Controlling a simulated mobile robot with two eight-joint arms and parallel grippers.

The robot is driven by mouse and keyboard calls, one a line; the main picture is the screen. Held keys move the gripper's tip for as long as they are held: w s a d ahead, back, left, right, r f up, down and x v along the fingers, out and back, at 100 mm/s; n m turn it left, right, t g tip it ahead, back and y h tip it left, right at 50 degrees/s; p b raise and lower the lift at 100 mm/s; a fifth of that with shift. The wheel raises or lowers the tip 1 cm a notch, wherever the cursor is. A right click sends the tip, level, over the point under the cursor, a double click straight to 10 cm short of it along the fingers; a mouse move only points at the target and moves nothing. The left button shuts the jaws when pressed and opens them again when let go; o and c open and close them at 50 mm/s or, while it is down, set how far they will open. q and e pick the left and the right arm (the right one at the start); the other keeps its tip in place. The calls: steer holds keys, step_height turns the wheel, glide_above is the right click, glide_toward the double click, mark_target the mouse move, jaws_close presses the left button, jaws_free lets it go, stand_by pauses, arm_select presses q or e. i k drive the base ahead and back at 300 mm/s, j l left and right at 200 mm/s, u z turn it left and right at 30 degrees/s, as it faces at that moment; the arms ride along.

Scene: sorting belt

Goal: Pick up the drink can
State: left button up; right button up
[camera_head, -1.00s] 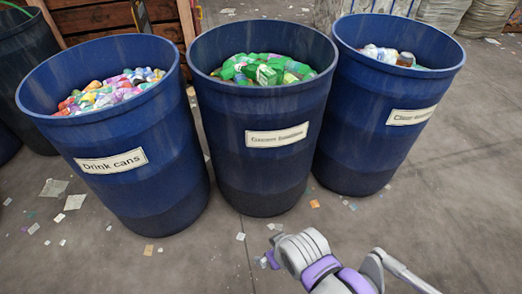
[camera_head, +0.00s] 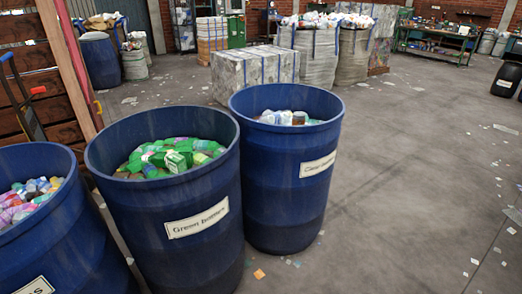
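Loose drink cans (camera_head: 24,199) and other small coloured pieces fill the blue barrel (camera_head: 77,240) at the left edge. Its label is mostly cut off by the bottom of the picture. No single drink can stands apart from this pile in view. Neither of my grippers shows in the head view.
The "Green bottles" barrel (camera_head: 219,243) stands in the middle and a "Clear" barrel (camera_head: 288,206) beside it. Wrapped bales (camera_head: 250,77) and filled sacks (camera_head: 312,55) stand behind. Open concrete floor (camera_head: 405,190) lies to the right, with scattered scraps. A wooden stack is at left.

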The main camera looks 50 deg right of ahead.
mark_target(298, 117)
steer(key=z, duration=2.05)
